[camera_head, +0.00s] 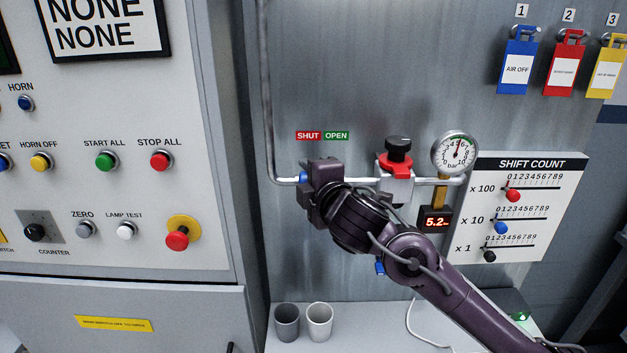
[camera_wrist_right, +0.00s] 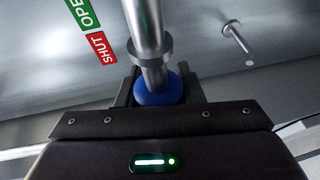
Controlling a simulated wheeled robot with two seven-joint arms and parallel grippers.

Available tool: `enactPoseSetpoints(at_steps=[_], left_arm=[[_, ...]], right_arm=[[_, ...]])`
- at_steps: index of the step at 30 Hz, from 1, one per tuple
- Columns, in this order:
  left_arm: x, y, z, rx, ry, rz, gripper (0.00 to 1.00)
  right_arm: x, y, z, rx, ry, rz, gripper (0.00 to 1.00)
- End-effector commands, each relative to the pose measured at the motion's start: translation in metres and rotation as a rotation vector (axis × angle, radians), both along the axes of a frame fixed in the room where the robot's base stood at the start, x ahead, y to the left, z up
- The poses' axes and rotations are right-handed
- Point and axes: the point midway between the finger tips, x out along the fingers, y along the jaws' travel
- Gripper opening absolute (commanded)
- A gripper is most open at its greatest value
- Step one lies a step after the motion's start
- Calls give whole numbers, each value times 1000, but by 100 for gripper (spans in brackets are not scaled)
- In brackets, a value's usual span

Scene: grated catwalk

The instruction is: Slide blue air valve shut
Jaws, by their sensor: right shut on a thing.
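The blue air valve (camera_head: 303,177) is a blue sleeve on the thin horizontal pipe, low and left under the SHUT (camera_head: 308,135) half of the red and green label. The OPEN (camera_head: 336,135) half is to its right. My right gripper (camera_head: 318,187) covers most of the valve, and only a blue edge shows at its left. In the right wrist view, the blue sleeve (camera_wrist_right: 160,93) sits around the pipe (camera_wrist_right: 150,40) between my fingers, which are shut on it. My left gripper is not in view.
Right along the pipe are a red-based black knob (camera_head: 398,155), a round gauge (camera_head: 454,153) and a display (camera_head: 435,221) reading about 5.2. A shift count board (camera_head: 540,200) is further right. Two cups (camera_head: 319,320) stand on the ledge below. A button panel (camera_head: 130,190) fills the left.

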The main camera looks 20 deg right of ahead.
Motion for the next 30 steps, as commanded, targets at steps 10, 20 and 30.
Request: enactPoseSetpoints(at_steps=[10, 20, 30], left_arm=[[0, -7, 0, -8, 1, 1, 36], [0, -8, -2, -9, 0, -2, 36], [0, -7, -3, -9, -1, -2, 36]], right_arm=[[-2, 4, 1, 1, -2, 10, 56], [-13, 2, 1, 1, -2, 10, 56], [-67, -2, 10, 0, -2, 12, 56]])
